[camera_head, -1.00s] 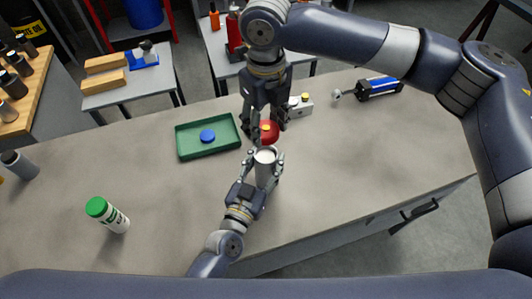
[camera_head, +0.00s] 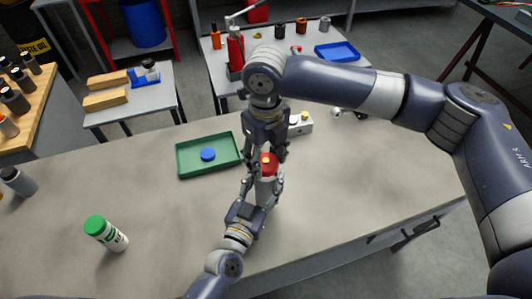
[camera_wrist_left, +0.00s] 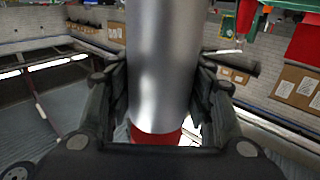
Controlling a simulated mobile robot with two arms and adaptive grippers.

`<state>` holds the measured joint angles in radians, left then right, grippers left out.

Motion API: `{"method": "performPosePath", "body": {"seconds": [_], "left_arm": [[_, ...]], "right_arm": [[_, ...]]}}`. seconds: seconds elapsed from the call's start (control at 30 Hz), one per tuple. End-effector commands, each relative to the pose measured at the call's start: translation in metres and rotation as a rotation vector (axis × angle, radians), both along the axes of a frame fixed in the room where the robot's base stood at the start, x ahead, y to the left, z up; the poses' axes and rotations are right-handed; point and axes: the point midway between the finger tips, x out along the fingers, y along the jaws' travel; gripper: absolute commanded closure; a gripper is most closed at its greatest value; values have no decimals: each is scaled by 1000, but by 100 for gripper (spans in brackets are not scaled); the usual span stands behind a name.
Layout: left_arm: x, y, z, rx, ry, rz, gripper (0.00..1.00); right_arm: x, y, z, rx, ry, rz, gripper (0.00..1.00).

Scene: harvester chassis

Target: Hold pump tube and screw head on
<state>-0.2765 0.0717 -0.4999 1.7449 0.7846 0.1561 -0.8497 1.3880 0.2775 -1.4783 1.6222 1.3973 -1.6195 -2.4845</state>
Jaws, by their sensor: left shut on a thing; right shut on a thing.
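The pump tube (camera_head: 264,190) is a pale grey cylinder standing upright above the bench. My left gripper (camera_head: 263,187) is shut on its sides. In the left wrist view the silver tube (camera_wrist_left: 160,65) fills the space between the fingers. The red pump head (camera_head: 268,164), with a yellow centre, sits at the tube's top end, and my right gripper (camera_head: 267,155) is shut on it from above. The red head (camera_wrist_left: 155,136) also meets the tube's end in the left wrist view. Whether the thread is engaged cannot be seen.
A green tray (camera_head: 208,171) with a blue cap (camera_head: 208,154) lies behind left. A green-capped bottle (camera_head: 106,233) stands at the front left. The right side of the bench is clear.

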Motion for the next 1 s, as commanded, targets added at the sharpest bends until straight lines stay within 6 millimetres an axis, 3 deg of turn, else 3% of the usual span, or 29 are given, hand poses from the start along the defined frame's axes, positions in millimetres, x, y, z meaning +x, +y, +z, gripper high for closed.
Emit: {"method": "performPosePath", "body": {"seconds": [0.17,1.0], "left_arm": [[0,0,0,1,1,0,95],[0,0,0,2,0,0,95]], "right_arm": [[0,0,-9,0,0,0,78],[0,0,-15,0,0,0,78]]}}
